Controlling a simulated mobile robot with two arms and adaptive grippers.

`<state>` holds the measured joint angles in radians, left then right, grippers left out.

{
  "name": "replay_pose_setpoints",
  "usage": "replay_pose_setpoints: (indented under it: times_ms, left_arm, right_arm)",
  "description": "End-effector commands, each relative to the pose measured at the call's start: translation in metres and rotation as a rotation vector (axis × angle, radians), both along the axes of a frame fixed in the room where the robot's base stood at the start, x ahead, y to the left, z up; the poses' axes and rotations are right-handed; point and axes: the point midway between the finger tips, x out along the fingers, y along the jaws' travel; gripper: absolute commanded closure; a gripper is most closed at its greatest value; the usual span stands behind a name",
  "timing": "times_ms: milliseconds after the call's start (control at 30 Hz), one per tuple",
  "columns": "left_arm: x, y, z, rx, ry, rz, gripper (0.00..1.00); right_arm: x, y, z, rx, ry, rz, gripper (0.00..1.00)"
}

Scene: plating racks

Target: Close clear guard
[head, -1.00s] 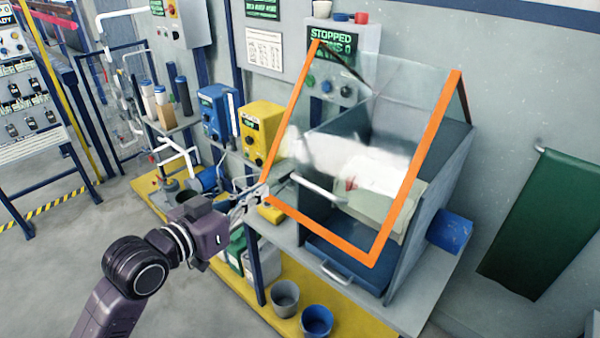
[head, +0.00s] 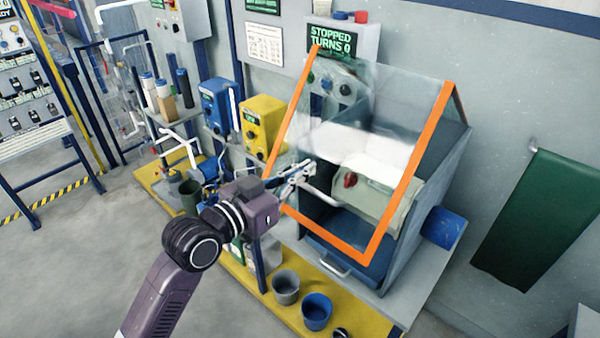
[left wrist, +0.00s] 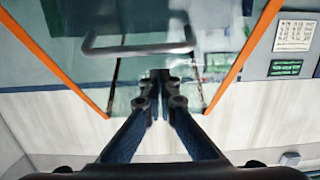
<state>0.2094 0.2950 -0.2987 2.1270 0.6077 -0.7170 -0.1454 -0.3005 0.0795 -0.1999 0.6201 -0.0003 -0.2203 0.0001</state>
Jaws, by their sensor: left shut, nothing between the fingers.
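The clear guard (head: 330,135) is a see-through panel with an orange edge frame. It stands tilted in front of a grey box (head: 440,165), apart from the box at its lower edge. A pale bar handle (head: 320,197) sits on the guard; the bar also shows in the left wrist view (left wrist: 137,49). My left gripper (head: 306,172) is at the guard's lower left, close to the handle's left end. Its fingers (left wrist: 160,76) are together and empty; whether they touch the guard or handle I cannot tell. My right gripper is out of view.
A panel reading STOPPED (head: 335,42) is behind the guard. Yellow (head: 262,125) and blue (head: 216,105) units stand to its left. A grey bucket (head: 285,287) and a blue bucket (head: 317,312) stand below. Open floor lies at lower left.

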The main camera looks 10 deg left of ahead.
Motion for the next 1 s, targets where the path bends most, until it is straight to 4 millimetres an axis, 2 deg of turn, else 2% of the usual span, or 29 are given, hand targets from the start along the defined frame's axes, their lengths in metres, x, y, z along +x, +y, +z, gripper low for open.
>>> replay_pose_setpoints:
  times_ms: [233, 667, 867, 1000]
  left_arm:
    - [-0.008, 0.006, -0.020, -0.001, 0.001, 0.000, 1.00]
    - [-0.008, 0.007, -0.023, -0.002, -0.002, 0.001, 1.00]
    - [-0.005, 0.006, -0.031, -0.007, -0.010, 0.000, 1.00]
    - [0.002, 0.006, -0.045, -0.016, -0.023, -0.001, 1.00]
  right_arm:
    - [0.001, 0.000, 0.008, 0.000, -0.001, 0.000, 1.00]
    - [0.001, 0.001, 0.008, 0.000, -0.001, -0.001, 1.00]
    - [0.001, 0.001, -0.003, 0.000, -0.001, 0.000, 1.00]
    - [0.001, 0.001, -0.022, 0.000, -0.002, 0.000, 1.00]
